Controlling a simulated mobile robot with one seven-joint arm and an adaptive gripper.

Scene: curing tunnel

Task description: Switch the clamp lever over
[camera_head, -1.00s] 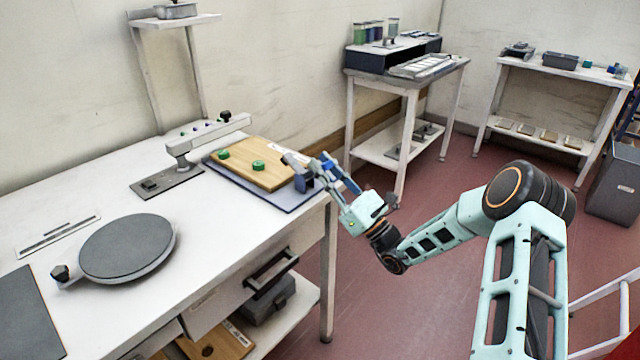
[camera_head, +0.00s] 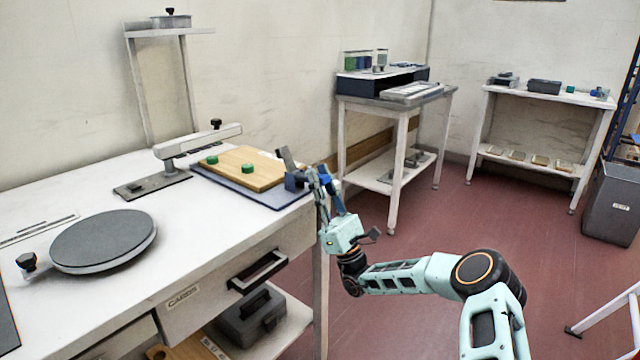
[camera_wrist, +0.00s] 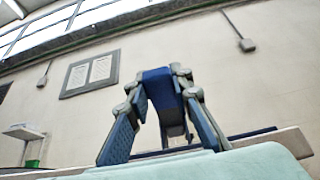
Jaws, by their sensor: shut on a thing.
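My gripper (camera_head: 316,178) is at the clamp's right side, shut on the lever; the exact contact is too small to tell. In the wrist view my two blue-padded fingers (camera_wrist: 160,125) stand either side of a blue piece (camera_wrist: 162,90), which I cannot clearly identify. A wooden board (camera_head: 245,168) with green knobs lies on the plate.
A grey swing arm (camera_head: 200,141) stands on the bench left of the board, with a round grey disc (camera_head: 104,240) nearer me. A drawer handle (camera_head: 258,272) juts from the bench front.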

